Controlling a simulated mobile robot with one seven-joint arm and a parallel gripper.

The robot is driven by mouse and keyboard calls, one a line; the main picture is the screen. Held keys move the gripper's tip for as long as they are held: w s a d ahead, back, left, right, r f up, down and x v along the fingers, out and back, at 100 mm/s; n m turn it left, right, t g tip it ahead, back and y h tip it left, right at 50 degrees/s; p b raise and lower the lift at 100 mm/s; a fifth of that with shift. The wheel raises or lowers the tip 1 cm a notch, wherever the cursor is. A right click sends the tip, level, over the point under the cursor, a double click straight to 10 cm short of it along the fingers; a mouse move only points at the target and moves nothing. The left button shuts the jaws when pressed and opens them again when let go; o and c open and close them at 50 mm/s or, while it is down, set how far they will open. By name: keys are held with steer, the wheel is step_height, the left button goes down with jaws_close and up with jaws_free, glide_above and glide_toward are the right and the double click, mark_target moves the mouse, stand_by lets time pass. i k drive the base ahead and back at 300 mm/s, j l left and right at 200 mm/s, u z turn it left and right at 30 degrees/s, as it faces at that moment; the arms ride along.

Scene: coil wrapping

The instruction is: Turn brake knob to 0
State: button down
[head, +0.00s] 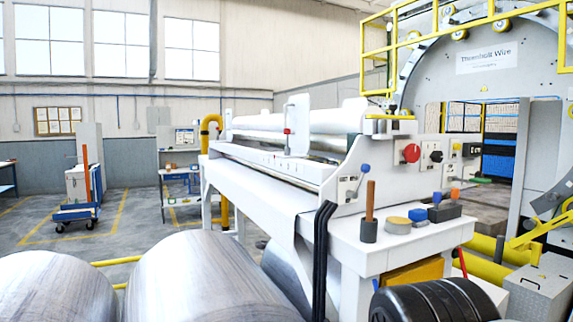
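A white wrapping machine (270,160) fills the middle of the head view. Its right end has a grey control panel with a large red round knob (411,153). A white plate with a small black knob (436,157) is just right of it. A lower plate (349,188) carries small dark controls and a blue-ball lever (363,170). The markings are too small to read, so I cannot tell which one is the brake knob or where it points. My gripper is not in view.
A white side table (400,250) holds a wooden-handled tool in a dark cup (368,230), a yellow-topped round tin (398,225) and a dark block with coloured pieces (445,212). Large metal coils (195,275) stand front left. A ribbed black cylinder (435,300) is at the front right.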

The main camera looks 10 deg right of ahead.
mark_target(436, 156)
steer(key=z, duration=1.1)
steer(key=i+l+u, duration=0.1)
steer(key=i+l, duration=0.15)
steer(key=i+l+u, duration=0.1)
steer(key=l, duration=0.4)
steer(key=i+l+u, duration=0.1)
steer(key=i+l, duration=0.25)
